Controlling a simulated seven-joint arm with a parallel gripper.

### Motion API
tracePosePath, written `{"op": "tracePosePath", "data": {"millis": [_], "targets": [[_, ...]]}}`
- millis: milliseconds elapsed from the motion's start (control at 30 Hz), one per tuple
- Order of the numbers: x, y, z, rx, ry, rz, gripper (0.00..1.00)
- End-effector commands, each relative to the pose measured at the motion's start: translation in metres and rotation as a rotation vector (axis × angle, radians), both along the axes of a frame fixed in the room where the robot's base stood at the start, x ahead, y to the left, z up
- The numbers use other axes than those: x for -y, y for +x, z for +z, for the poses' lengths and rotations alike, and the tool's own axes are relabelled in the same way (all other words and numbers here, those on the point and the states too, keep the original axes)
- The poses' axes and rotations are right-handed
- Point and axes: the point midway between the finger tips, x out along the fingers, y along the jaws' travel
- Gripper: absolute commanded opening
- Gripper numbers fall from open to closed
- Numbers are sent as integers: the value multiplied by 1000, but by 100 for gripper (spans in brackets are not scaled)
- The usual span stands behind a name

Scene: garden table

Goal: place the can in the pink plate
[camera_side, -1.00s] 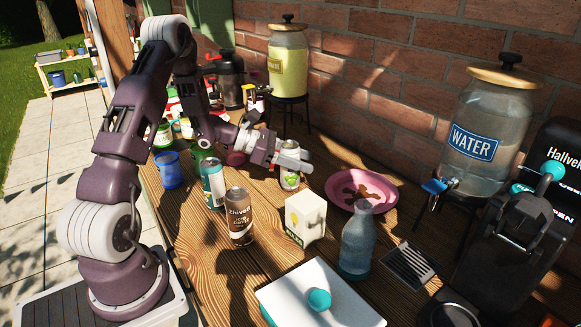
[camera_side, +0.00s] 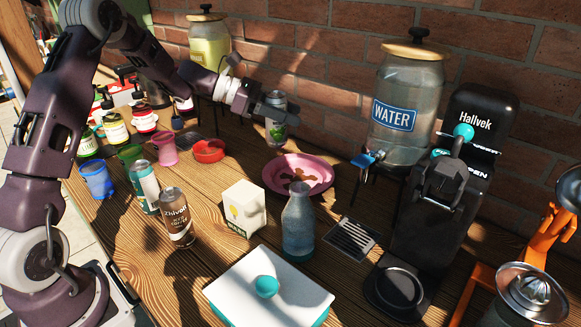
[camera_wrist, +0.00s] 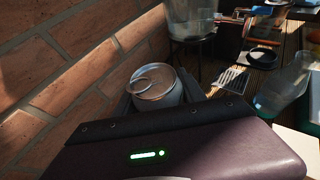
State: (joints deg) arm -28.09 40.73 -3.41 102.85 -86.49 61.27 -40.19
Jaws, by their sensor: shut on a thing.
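My gripper (camera_side: 274,108) is shut on a silver can with green on its label (camera_side: 277,130). In the side view it holds the can roughly upright in the air, well above the table, just behind and above the left edge of the pink plate as pictured. In the wrist view the silver lid and pull ring of the can (camera_wrist: 157,84) show between the fingers. The pink plate (camera_side: 320,163) lies flat on the wooden table, with brown markings in its middle and no object on it. The plate cannot be made out in the wrist view.
A glass bottle (camera_side: 298,225) and a white carton (camera_side: 243,208) stand in front of the plate. A brown can (camera_side: 176,218) and a teal can (camera_side: 144,187) stand at left. A water dispenser (camera_side: 407,105) stands right of the plate; a brick wall (camera_side: 310,95) runs behind.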

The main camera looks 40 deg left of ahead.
Motion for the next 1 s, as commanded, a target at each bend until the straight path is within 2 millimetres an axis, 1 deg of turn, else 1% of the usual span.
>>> {"op": "tracePosePath", "data": {"millis": [33,100,167,200,400,567,700,767,1000], "targets": [[17,10,1,4,0,-32,0],[35,19,2,3,0,-62,0],[44,24,1,2,-1,-77,0],[48,25,-3,0,-3,-82,0],[50,26,-49,-2,-4,-85,0],[50,26,-69,-1,-3,-84,0],[49,26,-95,-2,-3,-83,0],[49,26,-98,1,-2,-82,0],[49,26,-99,2,-2,-82,0]]}}
